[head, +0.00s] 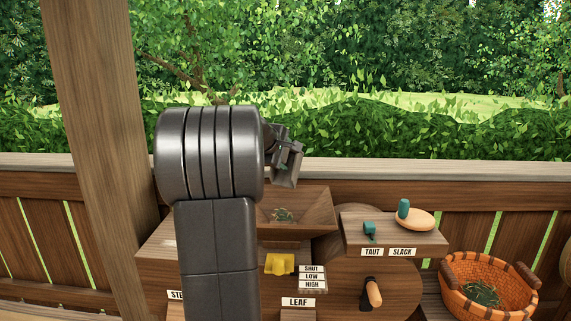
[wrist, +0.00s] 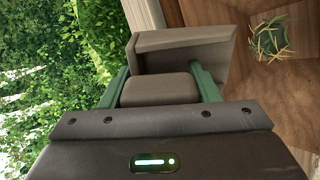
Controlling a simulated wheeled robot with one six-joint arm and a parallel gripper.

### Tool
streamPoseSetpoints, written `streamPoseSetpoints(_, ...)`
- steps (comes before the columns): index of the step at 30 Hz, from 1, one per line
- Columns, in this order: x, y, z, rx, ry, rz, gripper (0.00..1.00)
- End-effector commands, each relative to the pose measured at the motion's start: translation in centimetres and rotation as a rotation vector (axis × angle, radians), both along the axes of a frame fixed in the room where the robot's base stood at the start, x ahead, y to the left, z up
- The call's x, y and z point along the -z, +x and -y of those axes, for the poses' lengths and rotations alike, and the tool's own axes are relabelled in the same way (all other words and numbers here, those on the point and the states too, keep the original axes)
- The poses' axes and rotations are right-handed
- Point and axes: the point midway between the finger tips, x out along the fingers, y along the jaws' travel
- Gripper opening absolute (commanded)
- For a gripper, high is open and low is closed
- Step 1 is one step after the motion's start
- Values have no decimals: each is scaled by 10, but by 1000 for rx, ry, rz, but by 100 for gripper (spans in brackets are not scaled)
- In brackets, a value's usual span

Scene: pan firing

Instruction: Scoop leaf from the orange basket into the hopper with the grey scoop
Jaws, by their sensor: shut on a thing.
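The grey scoop (head: 287,178) is held in my gripper (head: 284,150) above the wooden hopper (head: 312,206), near its back edge. In the wrist view, the green fingers of my gripper (wrist: 162,78) clasp the scoop's block-shaped handle from both sides, and the scoop (wrist: 185,48) extends beyond them. The scoop looks tilted, and I cannot see whether leaf is in it. Some green leaf (head: 283,215) lies in the hopper; this leaf (wrist: 270,40) also shows in the wrist view. The orange basket (head: 458,296) stands at the right with leaf (head: 482,293) inside.
A wooden shelf with TAUT and SLACK labels (head: 387,252) carries a teal peg and a round disc right of the hopper. A yellow piece (head: 280,264) and a wooden handle (head: 374,292) are below. A railing (head: 400,171) runs behind; a post (head: 100,130) stands left.

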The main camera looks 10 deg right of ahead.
Motion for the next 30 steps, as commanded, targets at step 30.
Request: streamPoseSetpoints(30, 2, -13, -10, 0, -108, 130, 20)
